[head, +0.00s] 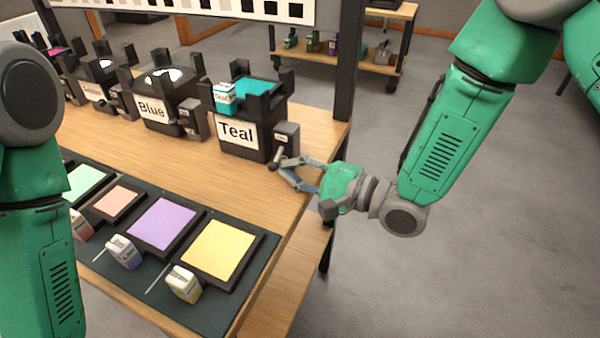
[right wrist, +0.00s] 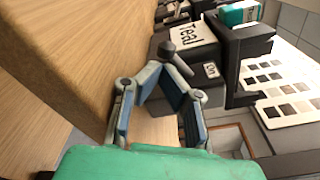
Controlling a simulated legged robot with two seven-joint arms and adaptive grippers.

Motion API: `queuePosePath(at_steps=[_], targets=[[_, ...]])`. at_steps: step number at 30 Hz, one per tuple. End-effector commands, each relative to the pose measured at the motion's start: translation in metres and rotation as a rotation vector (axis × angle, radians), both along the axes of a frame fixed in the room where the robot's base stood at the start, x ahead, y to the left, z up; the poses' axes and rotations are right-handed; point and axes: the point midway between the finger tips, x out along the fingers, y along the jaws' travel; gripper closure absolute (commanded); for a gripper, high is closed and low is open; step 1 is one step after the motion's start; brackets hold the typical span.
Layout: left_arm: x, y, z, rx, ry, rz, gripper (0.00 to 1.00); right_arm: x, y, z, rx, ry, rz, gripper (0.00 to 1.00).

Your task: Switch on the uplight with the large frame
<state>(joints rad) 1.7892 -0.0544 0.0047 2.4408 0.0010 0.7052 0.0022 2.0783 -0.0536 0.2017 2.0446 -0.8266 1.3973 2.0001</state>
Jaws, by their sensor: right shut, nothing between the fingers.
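The nearest black uplight, labelled Teal (head: 236,133), has a teal gel in its top frame. The Blue uplight (head: 151,108) stands to its left, and another stands beyond; I cannot tell surely which frame is large. On the Teal unit's right side is a dark control box (head: 287,135) with a small knob (head: 274,166). In the right wrist view the box carries an "On" label (right wrist: 211,70), and the knob (right wrist: 167,47) is just ahead of the fingertips. My right gripper (head: 283,168) is shut and empty, close to the knob; contact is unclear. My left gripper is out of view.
A dark mat (head: 255,285) at the table's front holds framed yellow (head: 218,250), purple (head: 162,223), salmon (head: 116,202) and green panels with small boxes beside them. A dark post (head: 347,60) rises at the table's right corner. The floor to the right is open.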

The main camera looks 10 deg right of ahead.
Motion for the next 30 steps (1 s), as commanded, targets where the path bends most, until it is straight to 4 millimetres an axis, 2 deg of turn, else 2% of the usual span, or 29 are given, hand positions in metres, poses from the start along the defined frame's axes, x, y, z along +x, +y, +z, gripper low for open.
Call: queuePosePath(at_steps=[10,30], targets=[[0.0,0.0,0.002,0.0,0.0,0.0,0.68,0.0,0.0,0.001,0.004,0.006,0.0,1.0],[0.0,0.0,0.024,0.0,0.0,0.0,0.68,-0.003,0.001,0.004,0.062,0.107,-0.001,1.0]])
